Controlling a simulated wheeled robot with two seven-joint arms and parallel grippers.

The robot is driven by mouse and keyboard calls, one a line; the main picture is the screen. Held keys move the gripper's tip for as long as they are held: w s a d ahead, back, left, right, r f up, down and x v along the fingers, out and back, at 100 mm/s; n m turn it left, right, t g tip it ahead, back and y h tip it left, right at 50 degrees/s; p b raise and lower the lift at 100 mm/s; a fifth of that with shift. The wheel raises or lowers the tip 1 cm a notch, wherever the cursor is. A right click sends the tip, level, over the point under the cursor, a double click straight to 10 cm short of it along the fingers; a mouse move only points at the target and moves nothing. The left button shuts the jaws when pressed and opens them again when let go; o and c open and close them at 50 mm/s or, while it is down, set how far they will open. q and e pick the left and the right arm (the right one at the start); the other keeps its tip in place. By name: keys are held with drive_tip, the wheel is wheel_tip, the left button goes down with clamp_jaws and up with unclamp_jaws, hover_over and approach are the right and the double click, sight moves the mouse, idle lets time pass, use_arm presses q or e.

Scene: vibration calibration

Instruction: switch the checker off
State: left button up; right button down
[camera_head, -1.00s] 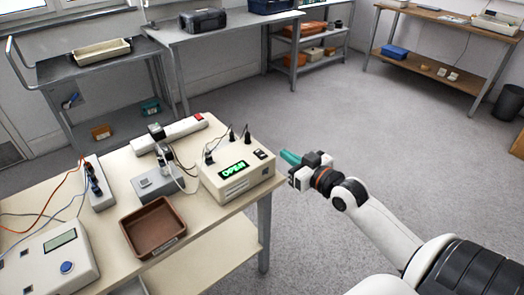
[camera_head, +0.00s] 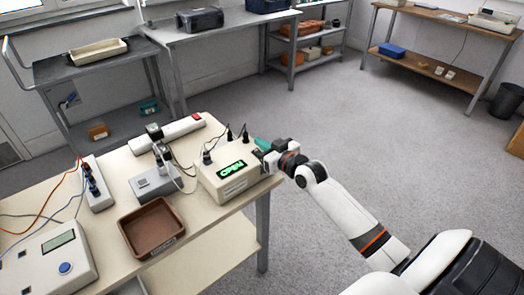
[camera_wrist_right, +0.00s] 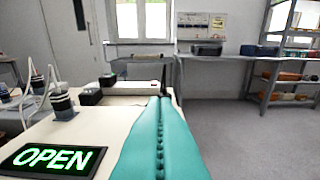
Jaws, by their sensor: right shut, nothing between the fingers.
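The checker (camera_head: 222,184) is a cream box on the table with a lit green "OPEN" display (camera_head: 231,169) and dark plugs on its top. The display also shows in the right wrist view (camera_wrist_right: 50,159). My right gripper (camera_head: 262,146) is shut and empty, its teal fingers at the checker's right end. The gripper hides the right part of the checker's top, where its dark switches are. In the right wrist view, the closed fingers (camera_wrist_right: 160,140) reach forward to the right of the display. I cannot tell whether they touch the box. My left gripper is not in view.
On the table (camera_head: 200,226) are a brown tray (camera_head: 128,231), a grey socket box (camera_head: 153,184), a white power strip with a red switch (camera_head: 165,134), and a device with a blue button (camera_head: 48,262). Cables run between them.

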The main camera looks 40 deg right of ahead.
drive_tip(key=shift+f, duration=1.3)
drive_tip(key=shift+w+r+p, duration=0.1)
drive_tip(key=shift+r+p, duration=0.1)
drive_tip(key=shift+p, duration=0.45)
drive_tip(key=shift+f+g, duration=0.3)
drive_tip(key=shift+f, duration=0.1)
drive_tip(key=r+p, duration=0.4)
drive_tip(key=r, duration=0.1)
drive_tip(key=shift+w+r+p, duration=0.1)
drive_tip(key=shift+w+p, duration=0.25)
drive_tip(key=shift+p, duration=0.05)
drive_tip(key=shift+s+f+b, duration=0.25)
drive_tip(key=shift+s+b, duration=0.2)
drive_tip(key=shift+s, duration=0.75)
drive_tip(key=s+r, duration=0.3)
drive_tip(key=s, duration=0.4)
drive_tip(key=shift+d, duration=0.35)
